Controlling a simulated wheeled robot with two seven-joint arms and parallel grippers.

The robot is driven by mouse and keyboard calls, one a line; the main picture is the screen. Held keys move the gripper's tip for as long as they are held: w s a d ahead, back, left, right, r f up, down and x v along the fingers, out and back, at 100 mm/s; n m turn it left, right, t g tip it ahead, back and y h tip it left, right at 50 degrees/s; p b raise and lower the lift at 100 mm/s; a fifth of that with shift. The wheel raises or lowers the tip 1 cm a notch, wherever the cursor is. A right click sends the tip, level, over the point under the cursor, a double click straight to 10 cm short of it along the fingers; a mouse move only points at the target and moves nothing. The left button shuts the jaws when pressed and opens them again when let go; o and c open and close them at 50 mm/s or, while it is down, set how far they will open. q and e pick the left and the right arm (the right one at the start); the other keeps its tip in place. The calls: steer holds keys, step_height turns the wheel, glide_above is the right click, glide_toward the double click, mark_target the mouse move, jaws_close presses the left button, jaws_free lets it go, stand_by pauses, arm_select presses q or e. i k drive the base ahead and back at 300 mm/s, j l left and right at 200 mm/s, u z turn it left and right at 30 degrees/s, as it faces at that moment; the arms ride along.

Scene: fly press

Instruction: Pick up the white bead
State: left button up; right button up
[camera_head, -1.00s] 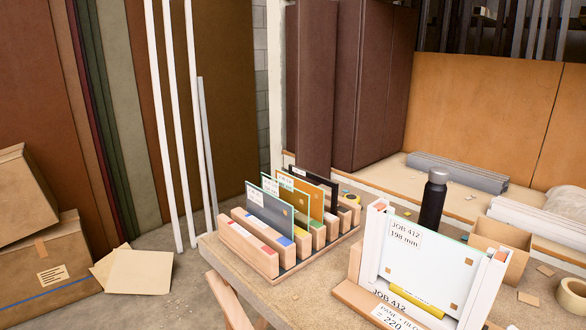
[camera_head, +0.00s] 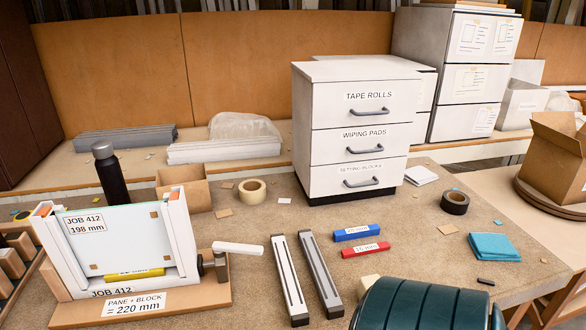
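Two long slim strips lie side by side on the bench, each with a dark line along it and a dark near end. The left one is the paler, the white bead (camera_head: 290,280). The right one is a greyer strip (camera_head: 321,272), separated from it by a narrow gap. Both run away from me, slightly tilted to the left, and nothing covers the white bead. Neither of my grippers shows in the head view, so I cannot see what they hold.
A JOB 412 frame (camera_head: 180,245) with a clear pane stands left of the strips. Blue (camera_head: 356,232) and red (camera_head: 365,250) blocks lie to the right. A white drawer unit (camera_head: 302,120) stands behind. A dark green rounded shape blocks the bottom edge.

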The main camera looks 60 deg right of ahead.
mark_target(298, 314)
steer(key=z, duration=1.8)
